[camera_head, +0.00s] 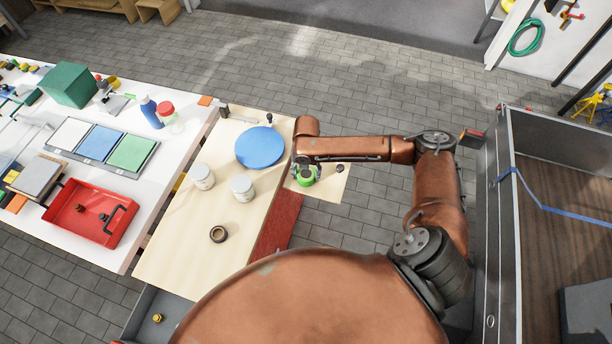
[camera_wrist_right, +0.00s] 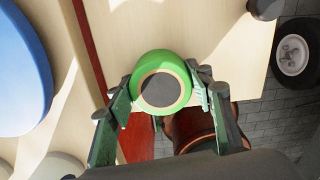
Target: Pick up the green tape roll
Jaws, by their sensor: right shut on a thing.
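The green tape roll (camera_head: 305,181) is at the right side of the wooden workbench, over a pale board, under the end of my right arm. In the right wrist view the green tape roll (camera_wrist_right: 152,60) shows its round end, with a tan core ring and a dark centre. My right gripper (camera_wrist_right: 163,88) has one finger on each side of the roll and is shut on it. In the head view my right gripper (camera_head: 304,171) is mostly hidden by my arm. I cannot tell whether the roll touches the board. My left gripper is not in view.
A blue disc (camera_head: 260,147), two pale cans (camera_head: 202,177) and a dark tape roll (camera_head: 218,234) are on the workbench (camera_head: 180,262). A red strip (camera_head: 279,226) runs beside the pale board (camera_head: 328,186). A red tray (camera_head: 75,226) is on the white table at left.

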